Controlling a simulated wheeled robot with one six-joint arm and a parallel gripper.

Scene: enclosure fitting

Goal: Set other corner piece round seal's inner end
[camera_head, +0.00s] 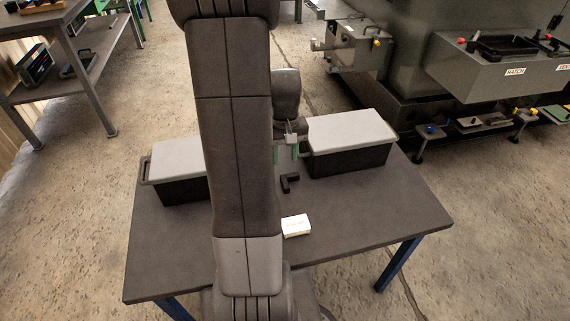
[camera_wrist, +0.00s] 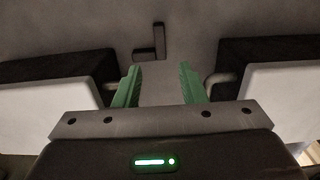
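A small black L-shaped corner piece (camera_head: 286,186) lies on the dark table in the head view, just in front of my gripper. It also shows in the wrist view (camera_wrist: 159,44), beyond the fingertips and roughly in line with the gap between them. My gripper (camera_head: 291,150) is above the table between two lidded boxes. Its green fingers stand apart in the wrist view (camera_wrist: 159,88), with nothing between them. I cannot make out the seal or a second corner piece; my arm hides part of the table.
A black box with a grey lid (camera_head: 347,133) stands at the table's back right, another (camera_head: 179,160) at its left, partly behind my arm. A small white block (camera_head: 296,225) lies nearer. The table's right front (camera_head: 380,220) is clear.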

